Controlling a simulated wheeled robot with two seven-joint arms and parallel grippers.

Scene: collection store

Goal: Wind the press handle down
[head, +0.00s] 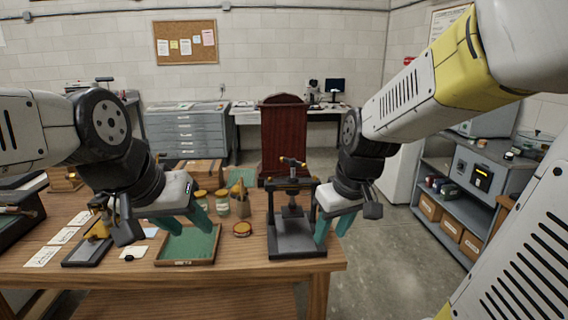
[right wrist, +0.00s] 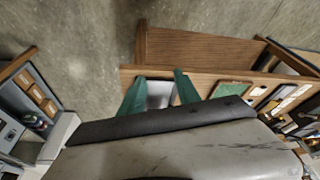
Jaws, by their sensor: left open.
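The dark press (head: 293,238) stands near the right end of the wooden table. Its handle (head: 292,163) is a crossbar with brass-coloured ends on top of the frame. My right gripper (head: 333,228) is just right of the press, teal fingers pointing down, open, and below the handle's height. In the right wrist view its fingers (right wrist: 158,92) are apart, with a grey surface, likely the press base (right wrist: 160,93), seen between them. No contact with the handle shows. My left gripper (head: 188,218) is open and empty above the green-lined tray, well left of the press.
The green-lined tray (head: 187,262) lies at the table's front. Open floor (head: 375,255) lies to the right.

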